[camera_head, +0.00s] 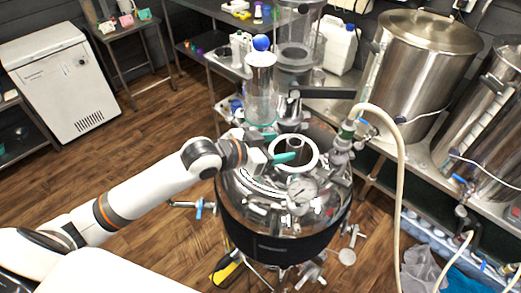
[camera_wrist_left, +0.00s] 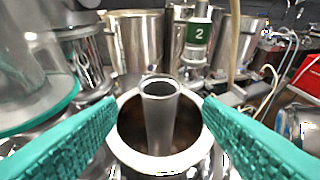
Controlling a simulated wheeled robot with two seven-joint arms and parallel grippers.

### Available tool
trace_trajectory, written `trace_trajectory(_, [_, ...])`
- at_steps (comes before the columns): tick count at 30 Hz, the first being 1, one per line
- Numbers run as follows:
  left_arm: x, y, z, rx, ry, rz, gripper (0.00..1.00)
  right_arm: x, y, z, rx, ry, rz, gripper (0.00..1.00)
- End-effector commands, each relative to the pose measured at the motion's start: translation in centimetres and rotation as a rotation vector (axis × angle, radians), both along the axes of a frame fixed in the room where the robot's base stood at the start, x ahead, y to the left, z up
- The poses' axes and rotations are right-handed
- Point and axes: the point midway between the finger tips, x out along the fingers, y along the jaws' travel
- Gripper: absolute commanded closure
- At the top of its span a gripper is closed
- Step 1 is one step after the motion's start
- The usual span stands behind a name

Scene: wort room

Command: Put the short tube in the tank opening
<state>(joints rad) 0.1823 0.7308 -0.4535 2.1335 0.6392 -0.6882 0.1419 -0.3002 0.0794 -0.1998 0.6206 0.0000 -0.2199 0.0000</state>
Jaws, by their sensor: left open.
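The steel tank (camera_head: 250,195) stands in the middle of the head view, with a pale ring around its top opening (camera_head: 312,163). In the left wrist view, the short grey tube (camera_wrist_left: 160,112) stands roughly upright inside the ring of the opening (camera_wrist_left: 130,153). Its open top rises above the ring, and its lower part is down in the opening. My left gripper (camera_head: 284,157) is open at the opening. In the left wrist view its teal fingers (camera_wrist_left: 160,105) are on either side of the tube, apart from it. My right gripper is not in view.
A clear glass cylinder with a blue ball on top (camera_head: 261,90) stands close behind the opening. A pressure gauge (camera_head: 301,190) sits on the tank lid in front. A pale hose (camera_head: 401,180) arches on the right. Large steel vessels (camera_head: 425,70) stand on the back bench.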

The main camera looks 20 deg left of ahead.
Motion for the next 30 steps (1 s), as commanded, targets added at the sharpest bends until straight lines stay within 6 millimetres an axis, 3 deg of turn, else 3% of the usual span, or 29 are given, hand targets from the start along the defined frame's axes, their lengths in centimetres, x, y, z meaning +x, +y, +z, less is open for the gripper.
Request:
trace_trajectory(4, [-2.4,1.7,0.9,0.005,0.0,-0.002,0.4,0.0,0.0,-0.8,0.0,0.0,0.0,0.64])
trace_trajectory(10, [-3.9,2.9,1.9,0.002,0.0,0.001,0.4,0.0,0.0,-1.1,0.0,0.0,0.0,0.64])
trace_trajectory(27, [-4.2,3.1,2.2,-0.001,0.001,0.0,0.4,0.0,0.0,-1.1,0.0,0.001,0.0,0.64])
trace_trajectory(30, [-4.7,2.8,1.3,0.007,0.018,0.007,0.4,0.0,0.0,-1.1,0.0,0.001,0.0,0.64])
